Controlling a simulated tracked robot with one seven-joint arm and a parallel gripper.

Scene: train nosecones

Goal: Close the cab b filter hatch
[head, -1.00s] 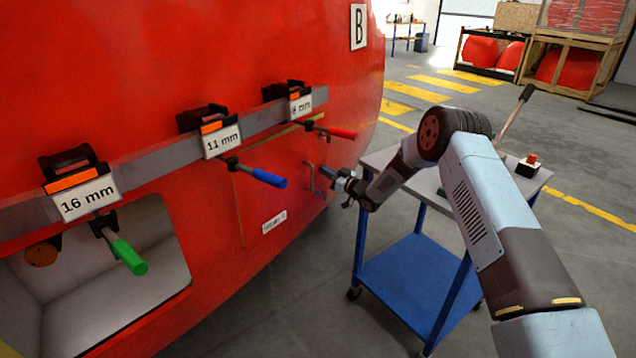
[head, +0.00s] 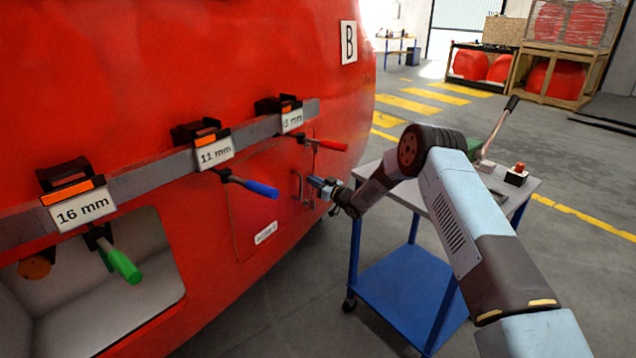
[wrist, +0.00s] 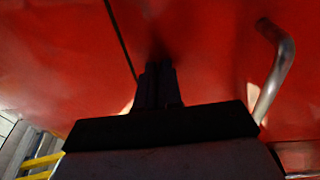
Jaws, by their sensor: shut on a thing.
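The filter hatch (head: 252,200) is a red panel in the red nosecone marked B. Its outline looks about flush with the shell in the head view; a small gap cannot be ruled out. A metal handle (head: 299,186) is on its right part; it shows as a bent bar at right in the wrist view (wrist: 281,60). My gripper (head: 321,187) is at the handle from the right. Its dark fingers (wrist: 158,75) are close together against the red surface, near a dark seam. What lies between them is hidden by shadow.
An open white-lined recess (head: 150,275) is at lower left. A blue trolley (head: 405,285) stands under my arm. Floor beyond is mostly clear.

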